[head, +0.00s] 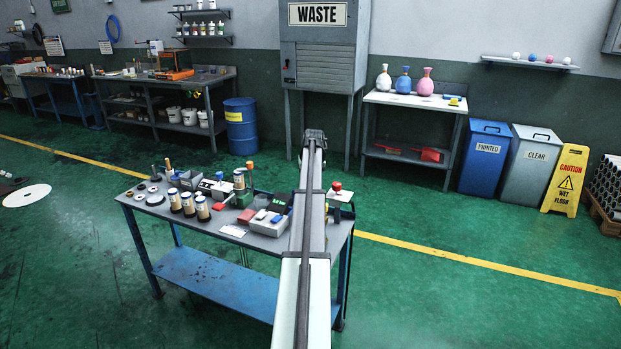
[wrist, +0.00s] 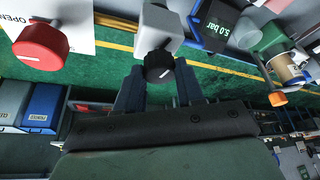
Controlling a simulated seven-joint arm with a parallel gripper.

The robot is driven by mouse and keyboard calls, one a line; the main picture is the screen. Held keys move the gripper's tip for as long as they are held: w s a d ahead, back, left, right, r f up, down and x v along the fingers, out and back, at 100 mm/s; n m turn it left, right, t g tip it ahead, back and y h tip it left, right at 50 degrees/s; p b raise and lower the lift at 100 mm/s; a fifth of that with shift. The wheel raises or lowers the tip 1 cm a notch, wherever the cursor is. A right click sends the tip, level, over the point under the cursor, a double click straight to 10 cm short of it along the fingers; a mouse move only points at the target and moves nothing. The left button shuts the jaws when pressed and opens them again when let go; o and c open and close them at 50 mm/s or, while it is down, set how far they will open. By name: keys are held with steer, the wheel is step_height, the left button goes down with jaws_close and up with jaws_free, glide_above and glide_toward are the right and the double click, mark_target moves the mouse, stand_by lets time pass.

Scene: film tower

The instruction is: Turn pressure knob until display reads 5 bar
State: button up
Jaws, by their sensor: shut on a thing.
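In the wrist view a black knob (wrist: 159,68) with a white pointer line sits on the end of a light grey housing (wrist: 157,27). The two blue fingers of my gripper (wrist: 160,74) stand on either side of the knob and are shut on it. A dark display (wrist: 213,23) beside the housing reads 5.0 bar in white, seen tilted. In the head view my arm covers part of the bench, and the gripper and the black knob cannot be made out.
A red knob (wrist: 40,46) is at the left of the wrist view. A green device with an orange-tipped part (wrist: 278,99) is at the right. In the head view the workbench (head: 141,208) is crowded with jars and tools. Green floor around it is open.

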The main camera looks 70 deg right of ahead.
steer(key=o, duration=1)
steer(key=v, duration=1.3)
steer(key=shift+s+a+r, duration=0.1)
steer(key=shift+r, duration=0.3)
